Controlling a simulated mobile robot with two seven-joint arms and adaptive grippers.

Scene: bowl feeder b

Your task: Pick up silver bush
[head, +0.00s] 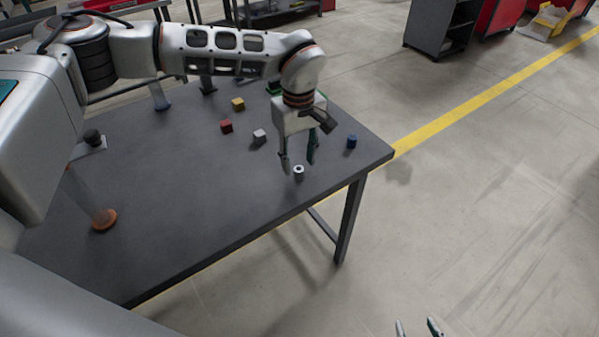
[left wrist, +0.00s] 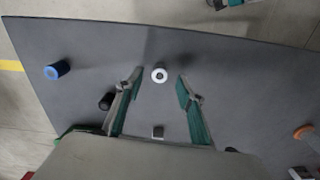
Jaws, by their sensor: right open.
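The silver bush (head: 299,173) is a small upright ring with a dark hole, on the dark table near its front right edge. In the left wrist view the silver bush (left wrist: 159,75) shows between the two fingertips, with a gap on each side. My left gripper (head: 299,167) points down over it, open, and nothing is held. I cannot tell whether the tips are level with the bush or a little above it. My right gripper (head: 418,328) shows only by its fingertips at the bottom of the head view, open and empty, off the table.
A blue bush (head: 352,142) stands right of the left gripper. A white cube (head: 259,136), a red cube (head: 226,127) and a yellow cube (head: 238,104) lie farther back to the left. An orange-brown disc (head: 104,219) is at the left. The table's front middle is clear.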

